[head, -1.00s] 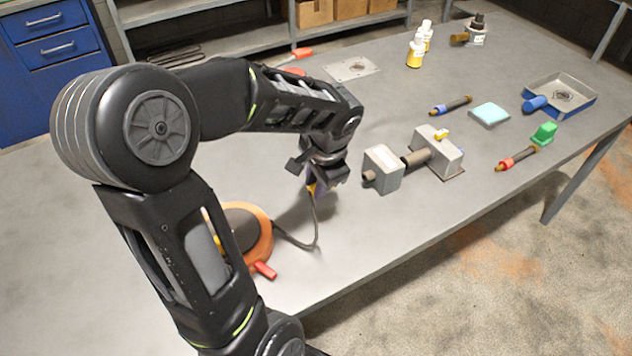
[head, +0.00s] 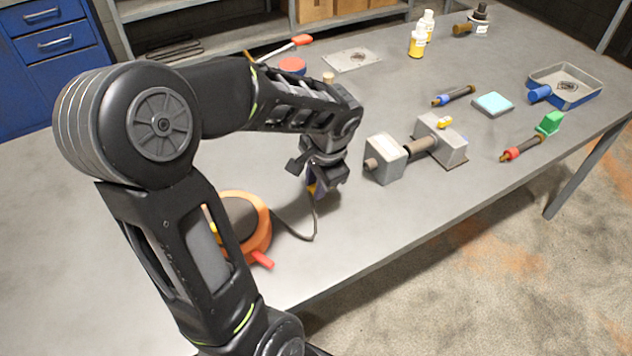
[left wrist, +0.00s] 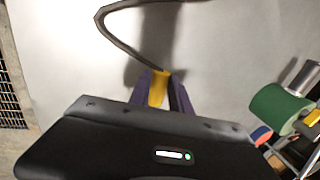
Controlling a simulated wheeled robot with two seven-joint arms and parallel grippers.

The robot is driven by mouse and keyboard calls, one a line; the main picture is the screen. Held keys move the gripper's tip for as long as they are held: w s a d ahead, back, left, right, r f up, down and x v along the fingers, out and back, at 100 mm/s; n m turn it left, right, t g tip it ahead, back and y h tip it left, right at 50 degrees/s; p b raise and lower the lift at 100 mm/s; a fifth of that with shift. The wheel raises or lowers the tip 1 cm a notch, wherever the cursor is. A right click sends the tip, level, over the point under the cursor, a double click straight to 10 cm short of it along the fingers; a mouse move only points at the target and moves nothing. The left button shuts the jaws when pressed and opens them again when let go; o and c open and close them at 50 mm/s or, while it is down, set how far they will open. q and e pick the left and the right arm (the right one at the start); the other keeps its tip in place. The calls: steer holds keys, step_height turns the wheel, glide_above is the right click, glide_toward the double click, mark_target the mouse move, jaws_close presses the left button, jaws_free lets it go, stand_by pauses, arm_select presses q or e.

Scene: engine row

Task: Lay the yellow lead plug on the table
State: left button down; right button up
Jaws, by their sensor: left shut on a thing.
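The yellow lead plug (left wrist: 158,88) shows in the left wrist view between the purple fingertips of my left gripper (left wrist: 163,92). My left gripper is shut on it. A dark lead runs from the plug, bends and leaves the top of that view. In the head view my left gripper (head: 318,184) is over the table (head: 400,237), left of a grey block fixture. The plug is mostly hidden there by the fingers. The lead (head: 305,238) curves from the gripper down to the orange reel (head: 262,225). I cannot tell the exact gap between plug and table. My right gripper is out of view.
The grey block fixture (head: 384,160) with a shaft stands just right of my left gripper. A red-tipped lever (head: 263,260) sticks out by the reel near the front edge. Yellow-labelled bottles (head: 417,43), a blue tray (head: 570,98) and several tools stand farther right. The table in front of the gripper is clear.

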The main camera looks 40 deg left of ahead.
arm_select(q)
steer(key=shift+f+b, duration=0.85)
steer(key=shift+f, duration=0.25)
steer(key=c, duration=1.1)
jaws_free()
steer(key=shift+r, duration=0.15)
steer(key=v, duration=0.7)
steer(key=shift+d+r, duration=0.1)
steer(key=shift+r, duration=0.25)
